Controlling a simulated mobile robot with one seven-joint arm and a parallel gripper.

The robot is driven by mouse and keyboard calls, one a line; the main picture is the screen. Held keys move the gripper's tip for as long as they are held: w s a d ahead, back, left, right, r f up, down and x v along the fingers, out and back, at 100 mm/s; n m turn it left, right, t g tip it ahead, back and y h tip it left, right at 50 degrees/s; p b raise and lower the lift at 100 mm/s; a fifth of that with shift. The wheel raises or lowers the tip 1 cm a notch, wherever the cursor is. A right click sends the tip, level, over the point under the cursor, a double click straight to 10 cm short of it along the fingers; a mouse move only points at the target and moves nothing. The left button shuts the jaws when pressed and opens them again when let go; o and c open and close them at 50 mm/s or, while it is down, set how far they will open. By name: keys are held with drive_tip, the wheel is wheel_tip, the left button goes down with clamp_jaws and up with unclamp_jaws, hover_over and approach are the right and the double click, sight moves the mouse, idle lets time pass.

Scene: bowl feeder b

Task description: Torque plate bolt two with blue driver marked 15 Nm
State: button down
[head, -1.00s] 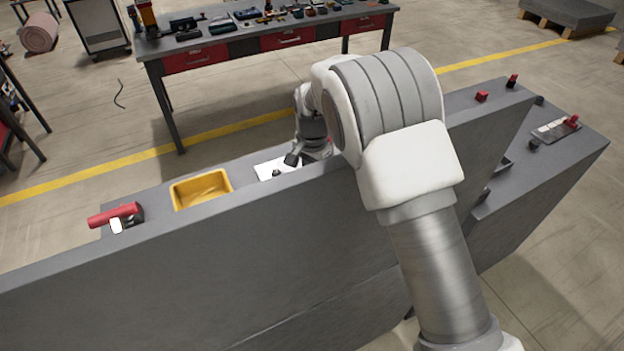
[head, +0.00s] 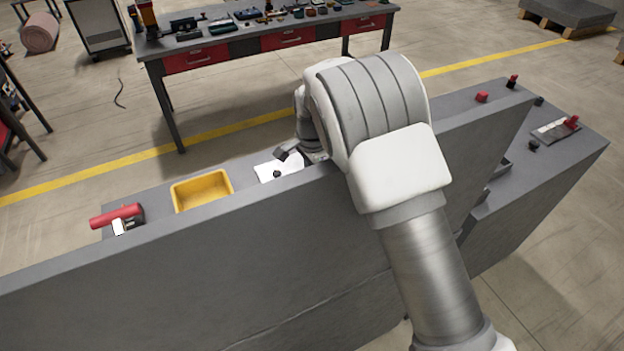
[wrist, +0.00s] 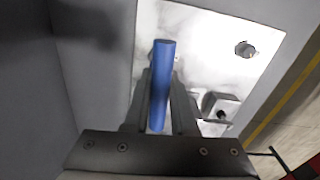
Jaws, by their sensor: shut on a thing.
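My gripper (wrist: 161,85) is shut on the blue driver (wrist: 163,60), a plain blue cylinder between the fingers in the wrist view. Its marking cannot be read, and I cannot tell whether its far end touches anything. The pale metal plate (wrist: 205,45) lies behind it, with a round bolt head (wrist: 245,48) to the right and a small metal block with a dark round part (wrist: 218,107) below that. In the head view the plate (head: 268,170) lies on the grey bench, with a small dark knob (head: 277,174) on it. My arm hides most of the gripper there.
A yellow bin (head: 202,204) stands left of the plate. A red cylindrical tool (head: 115,216) rests on a holder farther left. A raised grey panel (head: 200,260) runs along the bench's near side. Small red and dark items (head: 482,97) sit at the right.

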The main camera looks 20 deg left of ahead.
idle(0.3)
drive_tip(key=shift+m, duration=1.4)
drive_tip(key=shift+w+m+p, duration=0.1)
drive_tip(key=shift+m+p, duration=0.35)
drive_tip(key=shift+m, duration=0.75)
drive_tip(key=shift+n+b, duration=0.35)
drive_tip(key=shift+n, duration=0.95)
drive_tip(key=shift+r, duration=0.1)
drive_tip(key=shift+r+p, duration=1.35)
drive_tip(key=shift+r, duration=0.9)
